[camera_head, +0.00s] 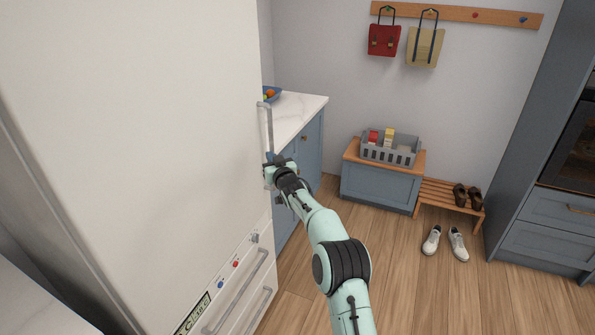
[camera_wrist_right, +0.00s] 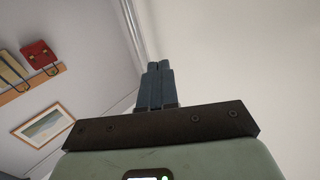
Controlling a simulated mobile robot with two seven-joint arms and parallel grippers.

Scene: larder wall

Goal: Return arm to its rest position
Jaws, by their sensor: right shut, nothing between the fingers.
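My right arm reaches up from the bottom of the head view to the tall white fridge (camera_head: 150,130). My right gripper (camera_head: 272,168) is beside the fridge's long vertical door handle (camera_head: 266,120), near its lower end. In the right wrist view its fingers (camera_wrist_right: 157,82) are together with nothing between them. The fridge door's pale face (camera_wrist_right: 250,70) fills the right of that view. Whether the gripper touches the handle cannot be told. The fridge door looks closed. My left gripper is in neither view.
Lower fridge drawers have bar handles (camera_head: 238,290). Behind the fridge is a blue counter (camera_head: 310,140) with a fruit bowl (camera_head: 271,93). A bench (camera_head: 378,188) bears a grey crate (camera_head: 390,153). Shoes (camera_head: 457,244) lie on the floor. Wooden floor (camera_head: 420,295) right of my arm is clear.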

